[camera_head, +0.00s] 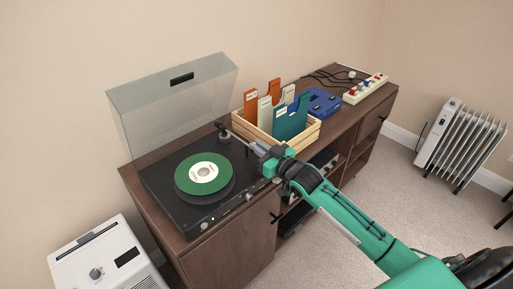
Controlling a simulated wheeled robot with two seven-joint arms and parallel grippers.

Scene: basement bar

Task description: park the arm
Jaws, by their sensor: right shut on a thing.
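A black turntable (178,209) sits on the brown cabinet, its clear lid (178,103) standing open behind it. A green record (188,184) with a white label lies on its dark platter. The tonearm (237,137) runs from its pivot (221,128) at the back right toward my right gripper, to the right of the record. My right gripper (262,152) is at the deck's right edge, shut on the tonearm; the fingers and wrist hide its front end. The tonearm is clear of the record. My left gripper is not in view.
A wooden crate (305,136) with several upright record sleeves stands close behind my right gripper. A blue box (322,103) and a power strip (366,89) with cables lie farther right. A white appliance (106,262) stands front left, a radiator (460,145) at right.

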